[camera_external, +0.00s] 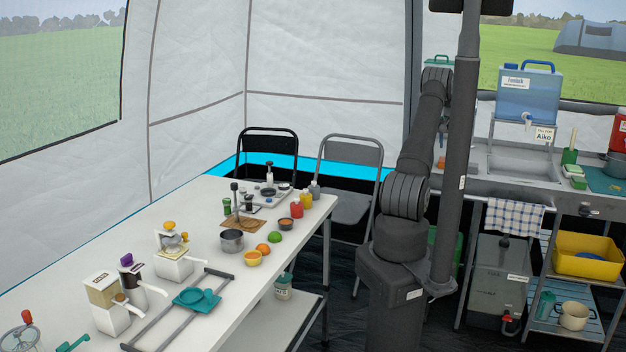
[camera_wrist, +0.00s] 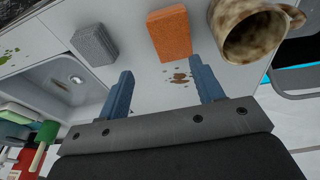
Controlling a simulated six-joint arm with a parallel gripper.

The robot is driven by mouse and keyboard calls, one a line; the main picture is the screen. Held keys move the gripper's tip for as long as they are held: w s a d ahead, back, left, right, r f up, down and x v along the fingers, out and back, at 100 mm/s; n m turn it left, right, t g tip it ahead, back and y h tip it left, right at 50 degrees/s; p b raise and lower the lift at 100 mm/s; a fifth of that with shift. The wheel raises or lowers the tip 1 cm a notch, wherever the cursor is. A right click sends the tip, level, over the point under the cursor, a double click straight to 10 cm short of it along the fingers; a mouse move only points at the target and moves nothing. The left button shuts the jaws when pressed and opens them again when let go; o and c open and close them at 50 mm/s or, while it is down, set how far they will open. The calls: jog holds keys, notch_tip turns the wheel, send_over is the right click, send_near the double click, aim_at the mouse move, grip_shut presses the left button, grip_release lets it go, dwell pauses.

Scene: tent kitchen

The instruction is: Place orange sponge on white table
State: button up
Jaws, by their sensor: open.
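The orange sponge (camera_wrist: 169,34) lies on a pale counter surface in the wrist view, at the top middle. My gripper (camera_wrist: 161,66) is open, with its two blue fingers apart and nothing between them. The sponge is just beyond the fingertips, roughly in line with the gap. The white table (camera_external: 115,247) fills the lower left of the external view and carries many items. In the external view my arm and the post hide my gripper, and I cannot make out the sponge with certainty.
A grey sponge (camera_wrist: 95,44) lies left of the orange one, and a stained mug (camera_wrist: 246,30) is close on its right. A sink (camera_wrist: 62,86) is at the left.

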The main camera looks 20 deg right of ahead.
jog(key=s+f+h, duration=0.1)
jog(key=f+t+h, duration=0.1)
jog(key=f, duration=0.1)
jog(key=shift+s+t, duration=0.3)
jog(key=shift+s, duration=0.05)
jog(key=s+a+t+h, duration=0.2)
jog(key=shift+f+h, duration=0.3)
jog(key=shift+f, duration=0.1)
jog(key=s+a+r+t+h, duration=0.25)
jog(key=s+a+t, duration=0.2)
jog(key=a, duration=0.45)
jog(key=x, duration=1.6)
jog(key=shift+d+f, duration=0.15)
jog(key=shift+d, duration=0.25)
jog(key=c, duration=0.8)
